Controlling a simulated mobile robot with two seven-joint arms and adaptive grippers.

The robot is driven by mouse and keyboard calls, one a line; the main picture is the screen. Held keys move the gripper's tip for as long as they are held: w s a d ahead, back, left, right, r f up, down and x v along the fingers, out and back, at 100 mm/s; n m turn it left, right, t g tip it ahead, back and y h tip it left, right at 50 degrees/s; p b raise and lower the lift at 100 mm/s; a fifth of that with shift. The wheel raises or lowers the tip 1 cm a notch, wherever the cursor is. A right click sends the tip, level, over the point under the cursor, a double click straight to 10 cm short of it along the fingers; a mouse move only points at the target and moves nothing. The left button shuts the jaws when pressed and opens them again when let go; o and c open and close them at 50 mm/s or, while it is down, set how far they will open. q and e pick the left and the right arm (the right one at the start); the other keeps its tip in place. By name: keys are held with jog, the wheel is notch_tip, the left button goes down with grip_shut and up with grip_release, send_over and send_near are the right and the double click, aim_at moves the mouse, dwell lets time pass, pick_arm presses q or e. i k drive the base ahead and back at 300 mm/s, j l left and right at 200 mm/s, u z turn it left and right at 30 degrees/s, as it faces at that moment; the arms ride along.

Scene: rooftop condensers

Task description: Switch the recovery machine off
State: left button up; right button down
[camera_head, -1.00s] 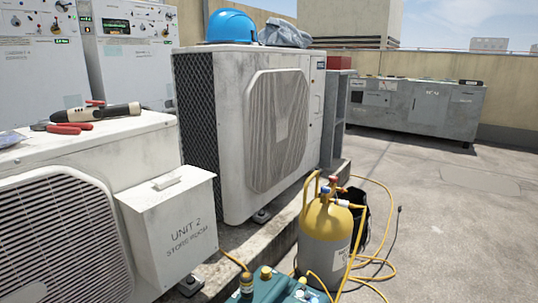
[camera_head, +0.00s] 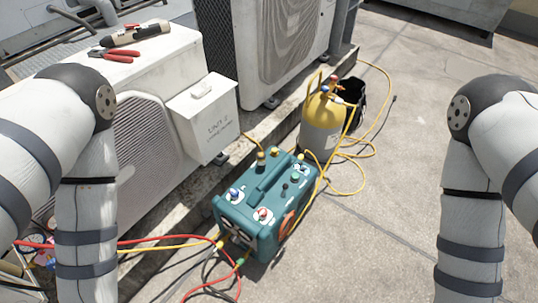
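The recovery machine (camera_head: 262,212) is a teal box with a carry handle, standing on the concrete in the middle of the view. Its top carries several knobs and fittings, including a blue one, a red one, a green one and a small black one; I cannot tell which way any switch is set. Yellow and red hoses join its front, and a yellow hose runs to the yellow-topped cylinder (camera_head: 322,128) behind it. Both my arms show at the left and right edges, apart from the machine, but neither gripper is in view.
A white condenser unit (camera_head: 150,108) with a grey-white box (camera_head: 203,117) stands left of the machine, with red pliers (camera_head: 115,54) and a torch-like tool (camera_head: 136,35) on top. A black bucket (camera_head: 352,95) stands behind the cylinder. Hoses lie across the floor. The concrete at right (camera_head: 375,225) is clear.

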aim_at(285, 186)
jog(key=k+j, duration=0.1)
jog(key=k, duration=0.9)
